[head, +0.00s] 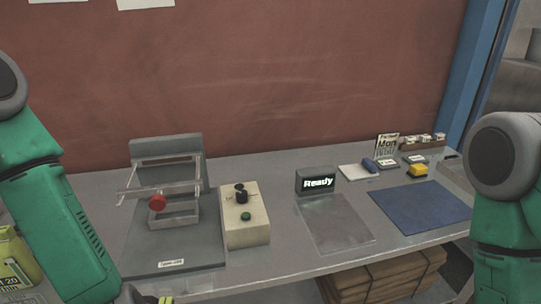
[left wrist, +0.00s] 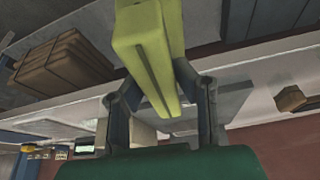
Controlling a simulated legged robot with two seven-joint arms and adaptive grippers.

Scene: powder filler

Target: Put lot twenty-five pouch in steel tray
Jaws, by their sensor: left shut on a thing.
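My left gripper (left wrist: 155,80) is shut on a lime-yellow pouch (left wrist: 148,40), seen in the left wrist view; no lot number shows on it. In the head view this gripper is mostly below the bottom edge, left of centre, with a sliver of yellow (head: 166,299) beside it. Another lime-yellow pouch (head: 18,268), with "20" readable on its label, stands at the far left, partly behind my arm. A flat grey metal tray (head: 335,222) lies in front of the "Ready" display, and looks empty. My right arm is at the right edge; its gripper is out of view.
The powder filler (head: 165,235) with a red knob and a beige control box (head: 246,222) stand left of the tray. A blue mat (head: 420,206), yellow item (head: 417,170) and small boxes (head: 425,142) are to the right. Brown cardboard (head: 385,277) lies below the bench.

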